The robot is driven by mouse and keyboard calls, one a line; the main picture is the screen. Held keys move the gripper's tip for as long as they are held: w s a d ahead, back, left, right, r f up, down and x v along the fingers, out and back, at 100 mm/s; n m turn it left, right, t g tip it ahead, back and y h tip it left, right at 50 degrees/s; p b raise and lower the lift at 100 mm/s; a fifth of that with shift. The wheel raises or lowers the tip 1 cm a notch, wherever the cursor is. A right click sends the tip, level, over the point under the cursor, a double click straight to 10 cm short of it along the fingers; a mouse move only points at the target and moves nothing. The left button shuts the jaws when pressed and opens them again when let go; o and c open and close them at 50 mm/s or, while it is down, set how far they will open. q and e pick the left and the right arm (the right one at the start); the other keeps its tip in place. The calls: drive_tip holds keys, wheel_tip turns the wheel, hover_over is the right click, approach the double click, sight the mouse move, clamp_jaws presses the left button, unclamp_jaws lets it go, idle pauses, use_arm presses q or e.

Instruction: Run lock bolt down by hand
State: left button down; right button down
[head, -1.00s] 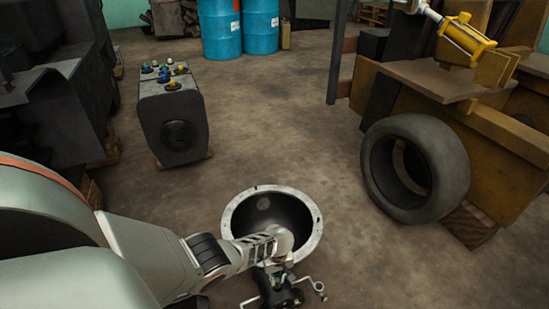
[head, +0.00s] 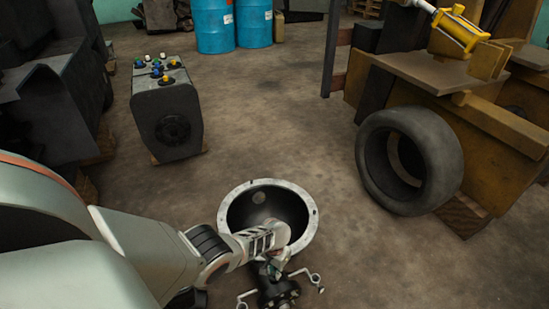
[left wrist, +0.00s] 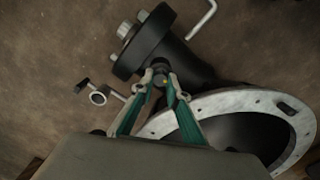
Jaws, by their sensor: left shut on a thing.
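A black flanged part (head: 277,292) stands at the bottom middle of the head view, just in front of a wide metal bowl-shaped housing with a pale rim (head: 310,245). The flange and its neck also show in the left wrist view (left wrist: 150,38). My left gripper (head: 274,268) is over this part. In the left wrist view its green fingers (left wrist: 161,80) are shut on a small bolt (left wrist: 161,79) at the side of the neck. The fingertips hide most of the bolt, so how deep it sits cannot be told. My right gripper is in neither view.
A ring-ended rod (left wrist: 98,98) and a bent rod (left wrist: 204,18) stick out on either side of the flanged part. A tyre (head: 440,160) leans at right against a yellow-brown forklift body (head: 500,125). A grey box with coloured knobs (head: 168,115) stands at left. The floor between is clear.

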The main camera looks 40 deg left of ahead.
use_arm(q)
drive_tip(key=m, duration=0.6)
drive_tip(key=shift+d, duration=0.1)
drive_tip(key=m, duration=0.6)
drive_tip(key=shift+m, duration=0.3)
idle(0.3)
drive_tip(key=c, duration=2)
unclamp_jaws()
drive_tip(key=shift+o, duration=0.2)
drive_tip(key=shift+r, duration=0.15)
wheel_tip(320, 180, up, 12)
